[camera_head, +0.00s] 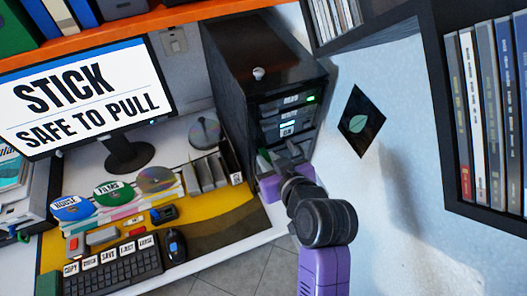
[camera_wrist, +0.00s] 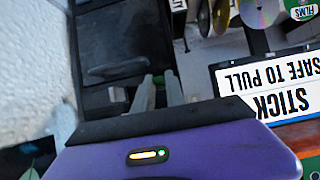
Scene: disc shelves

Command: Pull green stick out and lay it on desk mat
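The black computer tower (camera_head: 235,70) stands at the back right of the desk, with a lit green light on its front. My gripper (camera_head: 282,158) is at the lower front of the tower. A small green patch (camera_head: 264,160) shows beside the fingers; I cannot tell if it is the green stick. In the wrist view my gripper (camera_wrist: 159,88) has its two grey fingers apart, with a dark gap between them. No stick is clearly seen between them. The desk mat (camera_head: 205,226), yellow and dark brown, lies on the desk to the left of my gripper.
A monitor (camera_head: 85,95) reads "STICK SAFE TO PULL". A keyboard (camera_head: 112,272), a mouse (camera_head: 175,246) and disc stacks (camera_head: 115,195) occupy the mat's left and back. Grey holders (camera_head: 205,176) stand behind it. The mat's front right is clear. A disc shelf (camera_head: 455,120) is at right.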

